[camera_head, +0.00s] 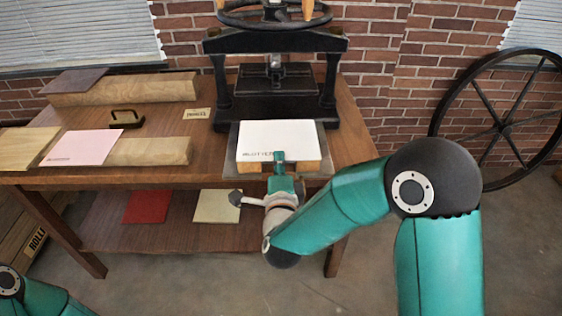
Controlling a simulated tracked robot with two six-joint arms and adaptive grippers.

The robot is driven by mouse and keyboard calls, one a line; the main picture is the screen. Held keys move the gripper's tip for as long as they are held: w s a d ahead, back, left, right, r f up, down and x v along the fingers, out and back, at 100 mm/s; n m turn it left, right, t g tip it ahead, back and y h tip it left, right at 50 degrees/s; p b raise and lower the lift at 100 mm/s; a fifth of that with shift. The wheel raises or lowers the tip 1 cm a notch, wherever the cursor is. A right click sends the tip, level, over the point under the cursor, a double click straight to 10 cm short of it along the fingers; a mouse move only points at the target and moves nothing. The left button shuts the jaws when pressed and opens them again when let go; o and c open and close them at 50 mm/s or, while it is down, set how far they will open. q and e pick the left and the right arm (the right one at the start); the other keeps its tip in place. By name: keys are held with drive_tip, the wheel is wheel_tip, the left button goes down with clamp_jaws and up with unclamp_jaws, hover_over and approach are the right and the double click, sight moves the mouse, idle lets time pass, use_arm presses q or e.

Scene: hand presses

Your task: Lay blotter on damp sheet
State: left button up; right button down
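A white sheet (280,140) printed with what reads as "BLOTTER" lies flat on top of a pale wooden block on the press bed. My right gripper (280,160) is at its front edge, with a fingertip overlapping the edge in the picture. I cannot tell whether its fingers are closed on the sheet. No separate damp sheet shows there; anything beneath the white sheet is hidden. A pink sheet (86,148) with small unreadable lettering lies on boards at the left of the table. My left gripper is out of view; only part of my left arm shows at bottom left.
The black press (274,75) with a handwheel stands behind the white sheet, its uprights on both sides. A dark handle (126,120), a small label (196,114) and wooden boards (150,88) occupy the table's left. Red (147,206) and cream (217,206) sheets lie on the lower shelf.

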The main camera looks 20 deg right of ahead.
drive_tip(key=shift+b, duration=0.45)
idle(0.6)
drive_tip(key=c, duration=1)
unclamp_jaws()
drive_tip(key=shift+c, duration=0.2)
drive_tip(key=shift+f, duration=0.1)
drive_tip(key=b+v, duration=0.3)
drive_tip(key=v, duration=0.3)
drive_tip(key=shift+s+b, duration=0.2)
drive_tip(key=shift+b, duration=0.15)
idle(0.5)
